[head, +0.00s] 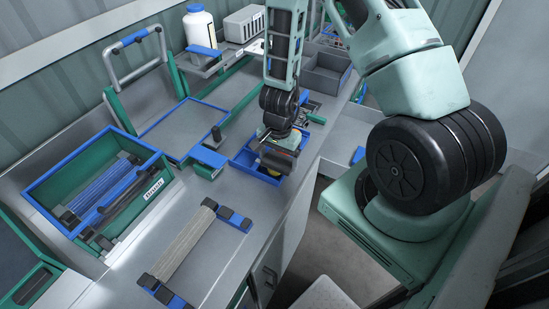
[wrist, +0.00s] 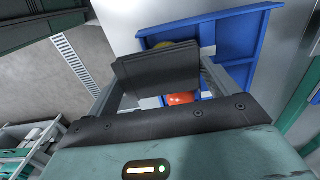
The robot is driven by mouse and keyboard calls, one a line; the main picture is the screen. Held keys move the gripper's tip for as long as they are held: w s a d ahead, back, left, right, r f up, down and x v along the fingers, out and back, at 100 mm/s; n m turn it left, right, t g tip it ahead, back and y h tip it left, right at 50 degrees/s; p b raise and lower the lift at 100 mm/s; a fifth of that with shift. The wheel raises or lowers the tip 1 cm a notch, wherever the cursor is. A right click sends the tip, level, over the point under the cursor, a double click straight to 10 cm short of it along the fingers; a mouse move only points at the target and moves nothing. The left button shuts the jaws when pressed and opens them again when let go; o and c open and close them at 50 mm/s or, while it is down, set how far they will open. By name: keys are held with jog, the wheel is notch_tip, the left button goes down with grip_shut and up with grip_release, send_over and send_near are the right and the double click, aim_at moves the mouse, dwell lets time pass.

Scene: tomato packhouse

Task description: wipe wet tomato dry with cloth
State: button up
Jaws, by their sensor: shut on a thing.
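My gripper (head: 280,152) is low over a blue tray (head: 243,163) on the bench. The blue tray (wrist: 232,38) lies behind. A yellow round thing (wrist: 178,44) in it is mostly covered by the cloth. I cannot tell whether the cloth touches the tomato.
A green and blue crate (head: 57,182) with dark and blue bars stands at left. A grey slatted piece with blue and black ends (head: 182,246) lies on the front bench. A white bottle (head: 200,27) stands at the back.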

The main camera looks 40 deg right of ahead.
aim_at(269, 156)
jog(key=shift+s, duration=0.1)
dwell(0.3)
jog(key=shift+w+a+p, duration=0.15)
jog(key=shift+w+p, duration=0.2)
jog(key=shift+p, duration=0.2)
jog(key=shift+w+a+r+p, duration=0.1)
jog(key=shift+w+a+p, duration=0.15)
jog(key=shift+w+p, duration=0.55)
jog(key=shift+w+a+p, duration=0.25)
jog(key=shift+w+p, duration=0.4)
jog(key=shift+p, duration=0.15)
jog(key=shift+w+a, duration=0.1)
jog(key=shift+w, duration=0.2)
jog(key=shift+s+d+f+b, duration=0.2)
jog(key=shift+s+f+b, duration=0.05)
jog(key=shift+s+b, duration=0.3)
jog(key=shift+s+d+r+b, duration=0.1)
jog(key=shift+s+d+b, duration=0.2)
jog(key=shift+s+b, duration=0.45)
jog(key=shift+s+d+b, duration=0.25)
jog(key=shift+s+b, duration=0.4)
jog(key=shift+s, duration=0.15)
